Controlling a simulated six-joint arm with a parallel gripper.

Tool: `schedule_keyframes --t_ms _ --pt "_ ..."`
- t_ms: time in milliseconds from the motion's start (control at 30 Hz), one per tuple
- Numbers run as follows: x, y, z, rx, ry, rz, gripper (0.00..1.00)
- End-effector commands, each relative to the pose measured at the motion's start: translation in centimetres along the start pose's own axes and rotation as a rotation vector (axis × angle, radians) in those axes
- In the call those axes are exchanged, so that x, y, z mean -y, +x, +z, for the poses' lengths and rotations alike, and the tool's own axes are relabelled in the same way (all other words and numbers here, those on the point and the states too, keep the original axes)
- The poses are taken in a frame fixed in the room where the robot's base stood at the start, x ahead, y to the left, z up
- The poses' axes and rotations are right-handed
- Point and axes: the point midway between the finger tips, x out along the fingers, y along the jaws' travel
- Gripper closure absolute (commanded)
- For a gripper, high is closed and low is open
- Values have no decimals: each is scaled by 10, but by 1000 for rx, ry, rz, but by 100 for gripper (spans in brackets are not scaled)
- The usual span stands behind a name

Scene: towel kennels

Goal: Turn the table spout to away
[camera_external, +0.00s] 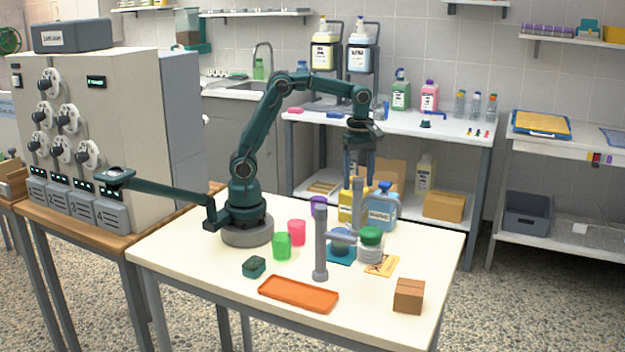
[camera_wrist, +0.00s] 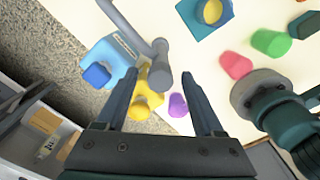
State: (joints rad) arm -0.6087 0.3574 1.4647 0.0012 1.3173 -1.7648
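The table spout shows in the wrist view as a grey pipe (camera_wrist: 128,25); its long arm runs from a stubby upright toward the upper left. In the external view a grey upright (camera_external: 358,207) stands behind the blue mat, below my gripper, and a second grey post (camera_external: 321,250) stands nearer the front. I cannot tell for sure how their arms join. My gripper (camera_external: 359,178) points down above the table's back part. In the wrist view its fingers (camera_wrist: 160,78) are wide apart, with nothing held; the spout's upright lies between and just beyond the fingertips.
A yellow bottle (camera_wrist: 152,84), a blue bottle (camera_external: 382,208) and a purple cup (camera_wrist: 178,105) stand close around the spout. An orange tray (camera_external: 298,293) and cardboard box (camera_external: 408,296) lie in front.

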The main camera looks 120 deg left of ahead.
Motion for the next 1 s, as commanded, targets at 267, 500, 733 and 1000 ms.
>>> schedule_keyframes --t_ms 267,500,733,1000 --pt "-1 -9 1 1 1 2 31" --pt "-1 -37 0 1 1 3 31" --pt "0 -50 0 0 0 1 31" --pt "0 -51 0 0 0 -1 31"
